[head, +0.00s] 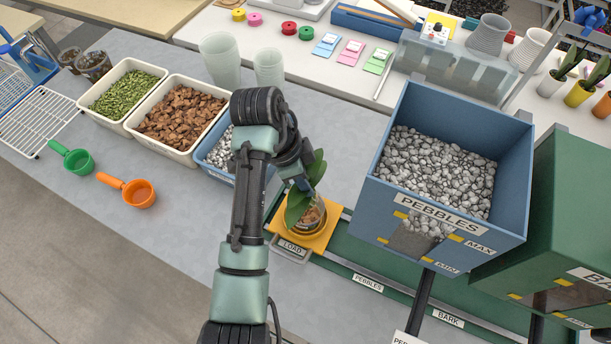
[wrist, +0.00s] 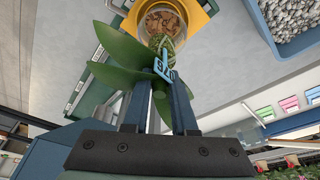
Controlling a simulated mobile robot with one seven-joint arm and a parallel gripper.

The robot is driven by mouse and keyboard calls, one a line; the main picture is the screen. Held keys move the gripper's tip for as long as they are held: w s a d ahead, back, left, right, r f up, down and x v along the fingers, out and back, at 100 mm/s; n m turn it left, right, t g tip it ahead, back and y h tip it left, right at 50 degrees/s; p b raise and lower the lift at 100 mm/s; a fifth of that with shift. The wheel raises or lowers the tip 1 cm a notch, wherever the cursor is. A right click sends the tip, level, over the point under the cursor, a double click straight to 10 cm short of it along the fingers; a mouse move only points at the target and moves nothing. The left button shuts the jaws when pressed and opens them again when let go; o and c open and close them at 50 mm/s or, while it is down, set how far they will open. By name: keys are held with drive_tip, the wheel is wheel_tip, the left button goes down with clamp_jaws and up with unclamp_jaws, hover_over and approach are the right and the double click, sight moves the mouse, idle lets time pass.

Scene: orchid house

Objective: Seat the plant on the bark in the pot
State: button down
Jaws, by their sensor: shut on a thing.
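The plant has broad green leaves (head: 297,207) and shows large in the wrist view (wrist: 118,43). My gripper (head: 303,184) is shut on the plant near the base of its leaves; its fingertips (wrist: 162,76) show in the wrist view with a small light-blue piece between them. The clear pot (head: 323,222) stands on the yellow load plate (head: 318,241). Brown bark (wrist: 153,18) shows inside the pot. The plant's greenish root end (wrist: 168,45) is at the pot's mouth. I cannot tell whether it touches the bark.
A blue pebble bin (head: 455,222) and a green bark bin (head: 570,205) stand close on the right. Tubs of green material (head: 122,95), bark chips (head: 180,117) and pebbles (head: 218,152) stand left. Green (head: 76,160) and orange (head: 139,193) scoops lie on the bench.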

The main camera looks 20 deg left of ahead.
sight(305, 196)
drive_tip(key=shift+f, duration=0.55)
drive_tip(key=shift+f, duration=0.15)
drive_tip(key=shift+f+b, duration=0.7)
drive_tip(key=shift+f, duration=0.3)
drive_tip(key=shift+f, duration=0.15)
drive_tip(key=shift+f+b, duration=0.95)
drive_tip(key=shift+f, duration=0.55)
drive_tip(key=shift+f, duration=0.65)
idle(0.4)
